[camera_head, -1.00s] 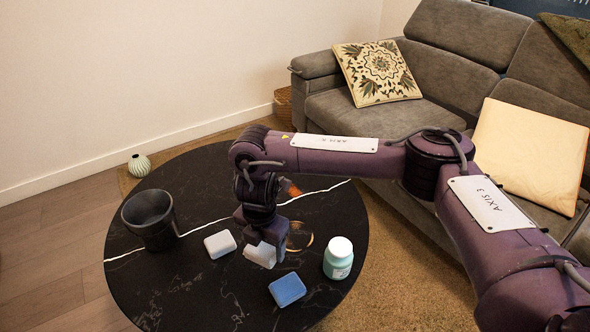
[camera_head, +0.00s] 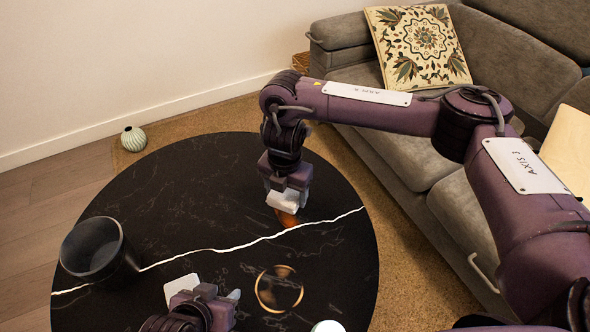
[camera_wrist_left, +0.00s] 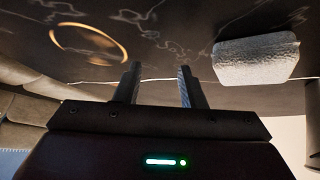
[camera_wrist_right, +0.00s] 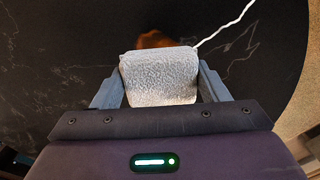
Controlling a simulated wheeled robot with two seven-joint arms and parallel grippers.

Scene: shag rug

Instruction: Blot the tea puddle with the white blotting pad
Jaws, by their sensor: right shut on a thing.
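The white blotting pad (camera_head: 283,201) is held in my right gripper (camera_head: 286,187), shut on its sides; the right wrist view shows the pad (camera_wrist_right: 160,76) between both fingers. The brown-orange tea puddle (camera_head: 288,220) lies on the black round table, partly covered by the pad in the head view. In the right wrist view the puddle (camera_wrist_right: 155,40) shows just past the pad's far edge. I cannot tell whether the pad touches the table. My left gripper (camera_head: 212,292) is low over the near table, fingers apart and empty in the left wrist view (camera_wrist_left: 158,72).
Another white block (camera_head: 180,287) lies beside my left gripper, clearer in the left wrist view (camera_wrist_left: 256,62). The table's far left is clear.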

